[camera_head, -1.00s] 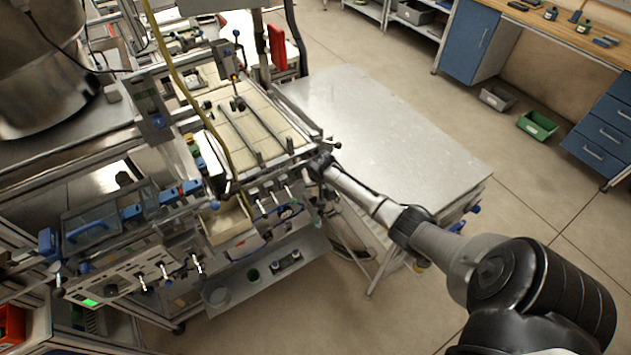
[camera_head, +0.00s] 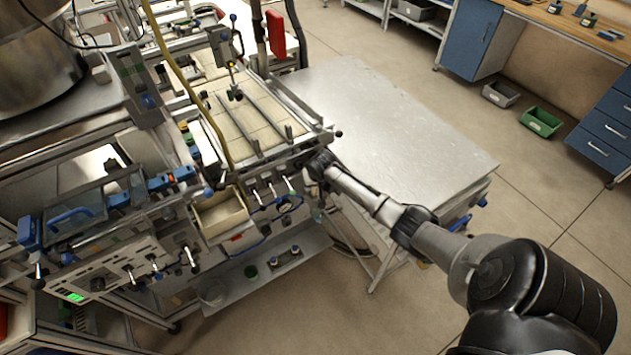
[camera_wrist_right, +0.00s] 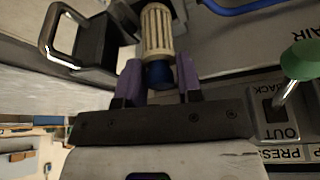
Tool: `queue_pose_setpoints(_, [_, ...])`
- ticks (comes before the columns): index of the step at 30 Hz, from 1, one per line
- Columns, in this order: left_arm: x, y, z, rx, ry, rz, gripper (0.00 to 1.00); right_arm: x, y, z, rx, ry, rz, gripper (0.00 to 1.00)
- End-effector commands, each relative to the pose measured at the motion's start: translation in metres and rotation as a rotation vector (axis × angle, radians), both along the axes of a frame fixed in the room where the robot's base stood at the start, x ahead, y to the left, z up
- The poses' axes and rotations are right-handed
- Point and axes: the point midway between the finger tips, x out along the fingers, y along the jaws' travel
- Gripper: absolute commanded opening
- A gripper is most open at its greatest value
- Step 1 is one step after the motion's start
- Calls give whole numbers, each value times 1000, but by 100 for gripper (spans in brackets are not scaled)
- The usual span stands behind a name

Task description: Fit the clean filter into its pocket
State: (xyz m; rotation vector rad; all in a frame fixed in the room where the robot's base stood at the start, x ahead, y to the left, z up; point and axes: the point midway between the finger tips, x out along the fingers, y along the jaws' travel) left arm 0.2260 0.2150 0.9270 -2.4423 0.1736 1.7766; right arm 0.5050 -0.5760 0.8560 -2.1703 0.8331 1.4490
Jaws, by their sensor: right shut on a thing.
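In the right wrist view, my right gripper (camera_wrist_right: 159,86) has its purple fingers closed on the filter (camera_wrist_right: 157,32). The filter is a cream, ribbed cylinder with a blue end cap (camera_wrist_right: 160,74) between the fingers. Its ribbed body points away from the gripper, and its far end runs to the top of the picture. A dark housing lies around that end; I cannot tell whether the filter is inside a pocket. In the head view, my right arm reaches from the right to the machine's front edge; the filter cannot be made out there. My left gripper is not in view.
Close to the right gripper are a black handle (camera_wrist_right: 62,38), a green-knobbed lever (camera_wrist_right: 300,62) and a labelled panel (camera_wrist_right: 282,125). In the head view, a bare metal table (camera_head: 390,130) stands right of the machine. An open cream bin (camera_head: 222,216) sits at its front.

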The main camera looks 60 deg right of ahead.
Motion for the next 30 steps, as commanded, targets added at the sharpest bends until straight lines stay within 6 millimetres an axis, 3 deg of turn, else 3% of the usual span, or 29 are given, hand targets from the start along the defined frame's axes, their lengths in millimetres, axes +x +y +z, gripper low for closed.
queue_pose_setpoints(13, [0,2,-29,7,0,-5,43,0,0,-22,-1,0,1,10])
queue_pose_setpoints(30, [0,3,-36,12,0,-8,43,0,0,-41,-1,0,1,10])
